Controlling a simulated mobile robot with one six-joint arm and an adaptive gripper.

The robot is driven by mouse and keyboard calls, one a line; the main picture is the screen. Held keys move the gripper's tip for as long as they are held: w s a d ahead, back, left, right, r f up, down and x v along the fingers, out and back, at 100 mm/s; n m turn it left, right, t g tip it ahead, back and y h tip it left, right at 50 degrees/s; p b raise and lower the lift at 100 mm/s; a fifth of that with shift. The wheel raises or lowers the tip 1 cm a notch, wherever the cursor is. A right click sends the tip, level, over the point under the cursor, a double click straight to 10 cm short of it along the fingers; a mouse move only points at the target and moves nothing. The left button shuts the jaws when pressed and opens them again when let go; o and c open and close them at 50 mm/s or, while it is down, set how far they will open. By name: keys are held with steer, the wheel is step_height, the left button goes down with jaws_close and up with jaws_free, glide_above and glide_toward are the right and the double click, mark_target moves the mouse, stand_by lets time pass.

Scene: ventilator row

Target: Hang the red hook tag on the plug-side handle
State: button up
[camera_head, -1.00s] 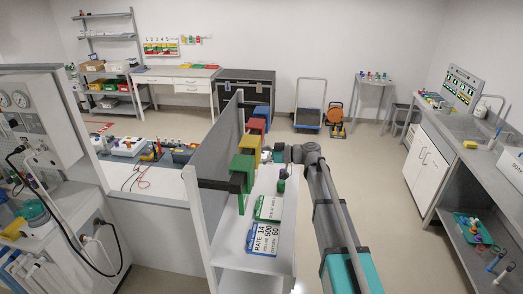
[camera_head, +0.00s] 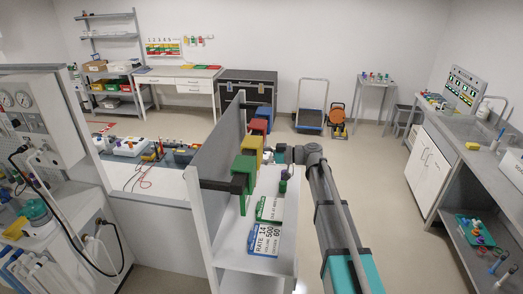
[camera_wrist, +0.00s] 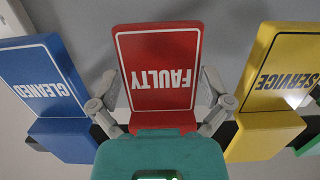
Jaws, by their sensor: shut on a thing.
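The red hook tag (camera_wrist: 160,75), a flat plate lettered FAULTY with a white border, fills the middle of the wrist view. My gripper (camera_wrist: 160,92) has a finger at each side edge of it and is shut on it. In the head view the red tag (camera_head: 259,126) shows in the row of tags on the grey panel, between the yellow tag (camera_head: 253,146) and the blue tag (camera_head: 264,115). My gripper (camera_head: 273,155) is beside this row, partly hidden by my wrist. I cannot make out which handle is the plug-side one.
In the wrist view a blue CLEANED tag (camera_wrist: 45,80) and a yellow SERVICE tag (camera_wrist: 280,75) flank the red one closely. A green tag (camera_head: 243,175) hangs nearest. Open floor lies beyond my arm.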

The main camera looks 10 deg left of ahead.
steer(key=shift+r+p, duration=1)
steer(key=shift+r, duration=0.1)
steer(key=shift+d, duration=0.2)
stand_by(0.4)
steer(key=d, duration=0.8)
steer(key=shift+s+d, duration=0.15)
steer(key=shift+d, duration=0.1)
stand_by(1.0)
stand_by(0.4)
steer(key=shift+f, duration=0.1)
stand_by(1.2)
